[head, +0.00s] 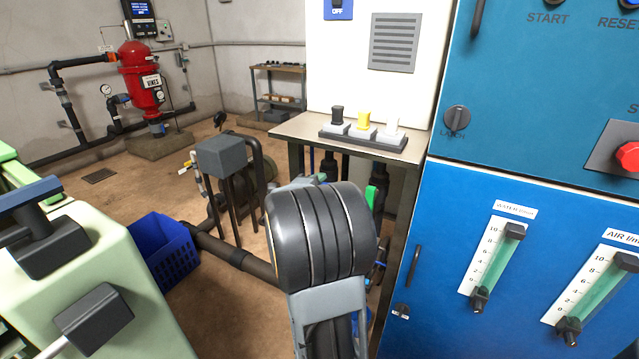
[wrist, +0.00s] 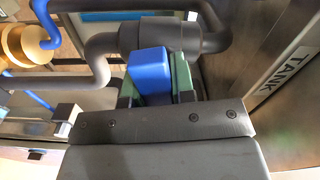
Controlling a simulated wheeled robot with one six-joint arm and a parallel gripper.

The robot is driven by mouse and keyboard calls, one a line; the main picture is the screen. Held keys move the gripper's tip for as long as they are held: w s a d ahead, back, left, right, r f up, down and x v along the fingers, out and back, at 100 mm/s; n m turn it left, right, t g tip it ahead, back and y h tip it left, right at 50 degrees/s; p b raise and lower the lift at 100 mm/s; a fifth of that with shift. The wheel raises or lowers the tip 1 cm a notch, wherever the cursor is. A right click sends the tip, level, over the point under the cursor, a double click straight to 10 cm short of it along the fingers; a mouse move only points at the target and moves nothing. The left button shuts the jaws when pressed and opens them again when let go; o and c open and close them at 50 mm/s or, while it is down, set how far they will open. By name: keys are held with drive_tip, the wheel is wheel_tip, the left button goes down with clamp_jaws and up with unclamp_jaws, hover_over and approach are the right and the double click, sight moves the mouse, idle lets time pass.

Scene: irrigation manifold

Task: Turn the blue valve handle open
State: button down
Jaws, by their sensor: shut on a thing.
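The blue valve handle (wrist: 150,76) shows in the wrist view as a blue block just below a thick grey pipe (wrist: 160,35). My gripper (wrist: 154,84) is shut on it, with one green finger on each side of the block. The handle's far end and its link to the valve are hidden.
A steel panel marked TANK (wrist: 292,65) stands close at the right in the wrist view; a brass part (wrist: 25,45) is at the left. In the head view, a blue cabinet (head: 455,225) is close at right, and a blue crate (head: 165,258) and green machine (head: 120,265) stand left.

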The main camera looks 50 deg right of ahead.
drive_tip(key=n+p, duration=0.1)
drive_tip(key=n, duration=0.3)
drive_tip(key=shift+n, duration=0.3)
drive_tip(key=n+p, duration=0.2)
drive_tip(key=n, duration=0.1)
drive_tip(key=shift+r+n, duration=0.1)
drive_tip(key=shift+n, duration=0.3)
drive_tip(key=n+p, duration=0.2)
drive_tip(key=n, duration=0.1)
drive_tip(key=shift+n+p, duration=0.95)
drive_tip(key=shift+n, duration=1.15)
drive_tip(key=c, duration=1)
unclamp_jaws()
drive_tip(key=shift+o, duration=0.2)
